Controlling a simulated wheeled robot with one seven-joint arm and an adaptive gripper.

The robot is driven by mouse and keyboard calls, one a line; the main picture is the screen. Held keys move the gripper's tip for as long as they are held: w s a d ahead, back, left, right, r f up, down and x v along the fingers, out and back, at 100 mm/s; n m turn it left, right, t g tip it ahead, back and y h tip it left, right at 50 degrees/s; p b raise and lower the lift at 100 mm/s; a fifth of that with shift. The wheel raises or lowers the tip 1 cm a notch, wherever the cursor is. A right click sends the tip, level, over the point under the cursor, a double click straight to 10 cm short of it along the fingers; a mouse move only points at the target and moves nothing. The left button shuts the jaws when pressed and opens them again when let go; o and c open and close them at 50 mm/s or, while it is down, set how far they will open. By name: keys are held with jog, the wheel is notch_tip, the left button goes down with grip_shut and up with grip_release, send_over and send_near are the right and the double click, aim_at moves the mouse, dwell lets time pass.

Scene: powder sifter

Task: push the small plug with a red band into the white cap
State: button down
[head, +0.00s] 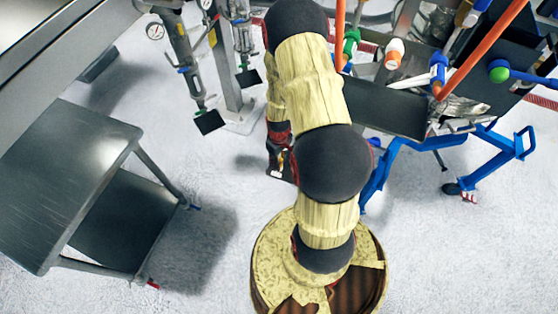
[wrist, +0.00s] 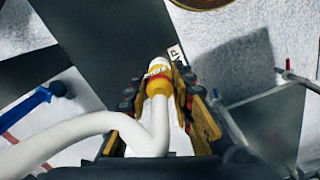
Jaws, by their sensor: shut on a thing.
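In the wrist view my gripper (wrist: 158,88) is shut on a small yellow plug (wrist: 155,88) with a red band. Its fingers lie on both sides of the plug. A white hose (wrist: 80,128) runs in from the left to the near end of the plug. A white rounded end (wrist: 157,63) shows just past the red band; I cannot tell whether it is the plug's own tip or the white cap. In the head view my gripper (head: 279,170) hangs beside my arm, and the plug cannot be made out. A white-and-orange fitting (head: 394,52) is at the upper right.
In the head view a grey table (head: 70,185) with a lower shelf stands at the left. A blue frame (head: 490,150) and a dark tray (head: 388,108) stand at the right. Pipes with gauges (head: 180,50) rise at the back. The floor between is clear.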

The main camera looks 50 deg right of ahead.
jog(key=shift+f+b, duration=0.4)
jog(key=shift+f, duration=0.15)
jog(key=c, duration=1.5)
grip_release()
jog(key=shift+o, duration=0.2)
notch_tip(320, 180, up, 12)
